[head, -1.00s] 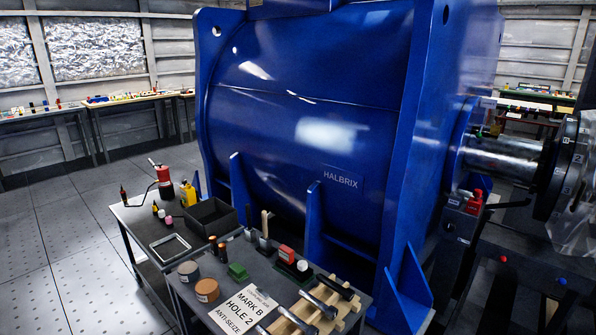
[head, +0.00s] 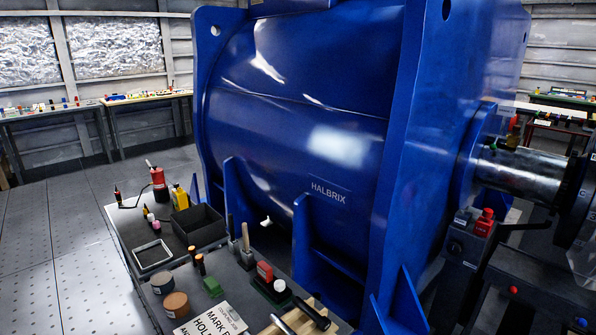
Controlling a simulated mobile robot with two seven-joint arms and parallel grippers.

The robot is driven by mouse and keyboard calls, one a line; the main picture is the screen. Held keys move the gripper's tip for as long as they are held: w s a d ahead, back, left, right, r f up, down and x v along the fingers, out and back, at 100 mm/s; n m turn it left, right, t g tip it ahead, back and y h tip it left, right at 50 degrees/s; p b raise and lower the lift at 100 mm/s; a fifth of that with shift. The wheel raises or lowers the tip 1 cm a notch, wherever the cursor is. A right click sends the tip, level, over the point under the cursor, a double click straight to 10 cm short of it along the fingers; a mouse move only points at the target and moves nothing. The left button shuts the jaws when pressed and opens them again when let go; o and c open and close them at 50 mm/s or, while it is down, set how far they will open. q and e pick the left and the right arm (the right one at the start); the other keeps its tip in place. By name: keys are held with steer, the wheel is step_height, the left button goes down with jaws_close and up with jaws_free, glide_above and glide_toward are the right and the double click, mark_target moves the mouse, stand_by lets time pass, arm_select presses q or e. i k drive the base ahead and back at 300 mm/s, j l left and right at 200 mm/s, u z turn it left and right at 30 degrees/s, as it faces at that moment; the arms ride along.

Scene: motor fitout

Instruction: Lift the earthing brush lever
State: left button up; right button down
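A black lever (head: 525,227) sticks out to the right from a dark box (head: 466,243) with a red part (head: 483,222) on top, at the right of the head view. It stands below the bare steel shaft (head: 520,172) of the big blue motor (head: 300,130). I take this for the earthing brush lever, but no label confirms it. The lever looks roughly level. Whether a brush touches the shaft cannot be made out. Neither of my grippers is in view, and nothing is touching the lever.
A tool cart (head: 120,235) with a black bin (head: 200,236), bottles and tins stands at the lower left, close to the motor. A dark disc (head: 580,205) sits at the shaft's right end. Dark framework fills the lower right. Open floor (head: 40,220) lies at the left.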

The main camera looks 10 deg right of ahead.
mark_target(493, 147)
steer(key=i+l, duration=0.1)
steer(key=l, duration=0.4)
steer(key=i+l, duration=0.15)
steer(key=l, duration=0.4)
steer(key=i+l, duration=0.1)
steer(key=l, duration=0.4)
steer(key=i+l+u, duration=0.1)
steer(key=l, duration=0.45)
steer(key=i+l, duration=0.1)
steer(key=l, duration=0.4)
steer(key=i+l, duration=0.1)
steer(key=l, duration=0.45)
